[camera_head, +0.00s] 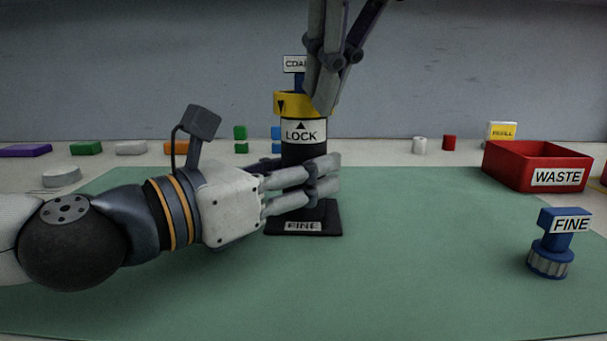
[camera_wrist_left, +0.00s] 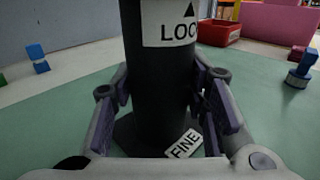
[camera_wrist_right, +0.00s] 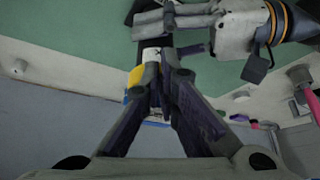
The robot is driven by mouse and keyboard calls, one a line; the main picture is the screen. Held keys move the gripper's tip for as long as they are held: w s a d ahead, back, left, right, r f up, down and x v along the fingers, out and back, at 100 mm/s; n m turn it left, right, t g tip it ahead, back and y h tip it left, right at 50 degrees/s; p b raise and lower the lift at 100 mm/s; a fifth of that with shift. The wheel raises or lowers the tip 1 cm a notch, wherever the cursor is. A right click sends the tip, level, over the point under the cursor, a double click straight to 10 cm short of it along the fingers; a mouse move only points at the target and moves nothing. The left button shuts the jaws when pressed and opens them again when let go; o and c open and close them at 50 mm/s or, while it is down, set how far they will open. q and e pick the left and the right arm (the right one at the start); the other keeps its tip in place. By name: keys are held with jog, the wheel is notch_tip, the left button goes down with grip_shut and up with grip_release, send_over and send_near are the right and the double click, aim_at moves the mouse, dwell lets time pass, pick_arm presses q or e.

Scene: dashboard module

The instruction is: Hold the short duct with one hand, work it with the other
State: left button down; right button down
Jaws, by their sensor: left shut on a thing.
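The short duct, an upright black cylinder (camera_head: 301,152) with a white LOCK label, stands on a black base (camera_head: 325,222) marked FINE. A yellow ring (camera_head: 288,103) with a dark arrow sits on top, its arrow left of the LOCK arrow. A blue piece with a partly hidden white label (camera_head: 293,64) rises from the ring. My left gripper (camera_head: 305,183) is shut around the black cylinder below LOCK, as the left wrist view also shows (camera_wrist_left: 163,97). My right gripper (camera_head: 325,108) comes from above, its tips at the ring's right side; whether they grip it is unclear.
A blue knob-like part (camera_head: 558,240) labelled FINE stands on the green mat (camera_head: 430,280) at right. A red WASTE bin (camera_head: 510,170) stands behind it. Small coloured blocks line the back. The mat's front middle is clear.

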jog(key=shift+s, duration=0.1)
dwell(0.3)
jog(key=shift+d+r, duration=0.7)
jog(key=shift+r, duration=2.7)
notch_tip(320, 180, down, 7)
jog(key=shift+w+a+r, duration=0.1)
jog(key=shift+w+a, duration=0.1)
jog(key=shift+w, duration=0.15)
